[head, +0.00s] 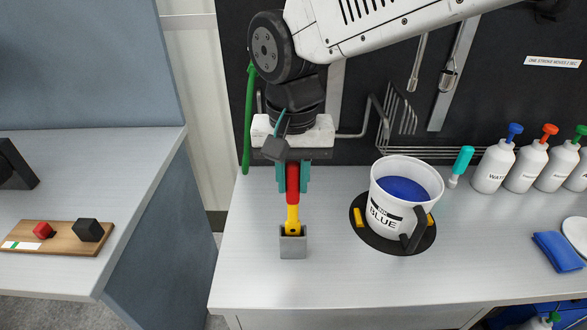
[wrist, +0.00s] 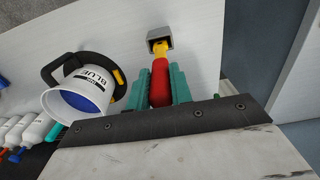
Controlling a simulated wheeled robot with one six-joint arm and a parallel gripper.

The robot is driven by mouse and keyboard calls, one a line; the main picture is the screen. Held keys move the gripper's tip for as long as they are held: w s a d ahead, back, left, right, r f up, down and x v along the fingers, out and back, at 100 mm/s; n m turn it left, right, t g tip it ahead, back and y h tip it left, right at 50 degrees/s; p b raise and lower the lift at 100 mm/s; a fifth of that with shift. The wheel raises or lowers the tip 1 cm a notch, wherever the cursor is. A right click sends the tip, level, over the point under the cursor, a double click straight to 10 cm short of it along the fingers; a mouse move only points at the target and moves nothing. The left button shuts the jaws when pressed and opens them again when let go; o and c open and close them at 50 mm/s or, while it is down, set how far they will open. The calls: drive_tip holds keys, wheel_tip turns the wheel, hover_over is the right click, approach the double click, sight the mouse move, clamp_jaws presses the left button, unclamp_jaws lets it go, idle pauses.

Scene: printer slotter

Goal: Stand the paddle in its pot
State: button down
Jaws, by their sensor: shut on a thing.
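The paddle has a red handle (head: 292,181) and a yellow lower part (head: 293,215). My gripper (head: 293,186) is shut on the red handle, with its teal fingers on either side. The paddle hangs upright, and its yellow lower end is at the mouth of the small grey square pot (head: 293,248). The lower tip is hidden inside or behind the pot's rim. In the wrist view the red handle (wrist: 160,82) lies between the teal fingers, and the yellow part (wrist: 160,49) meets the grey pot (wrist: 160,34).
A white bucket labelled BLUE (head: 384,215), holding blue liquid, stands on a black round base right of the pot. Several white bottles (head: 492,167) stand farther right. A blue cloth (head: 557,251) lies at the right. The counter's left edge is near the pot.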

drive_tip(key=c, duration=1.2)
unclamp_jaws()
drive_tip(key=shift+o, duration=0.2)
drive_tip(key=shift+r, duration=0.1)
wheel_tip(320, 180, up, 8)
drive_tip(key=shift+f, duration=0.2)
